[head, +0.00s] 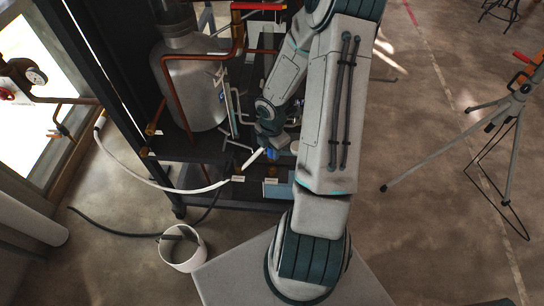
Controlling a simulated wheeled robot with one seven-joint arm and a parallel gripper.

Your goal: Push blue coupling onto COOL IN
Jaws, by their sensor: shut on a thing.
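My gripper (271,146) is at the lower front of the dark rack, shut on a small blue coupling (272,154). The coupling is mostly hidden by my fingers and wrist. A white hose (165,187) hangs in a curve from the left and rises at its right end (252,159) to the coupling. I cannot make out the COOL IN fitting; my arm covers the area right of the gripper. Whether the coupling touches a fitting is hidden.
The dark rack (190,178) holds a grey vessel (193,90) and copper pipes (173,85). A blue-grey box (276,189) is on its lower shelf. A white bucket (183,249) and dark hose (112,233) lie on the floor. A tripod (455,143) stands right, with open floor between.

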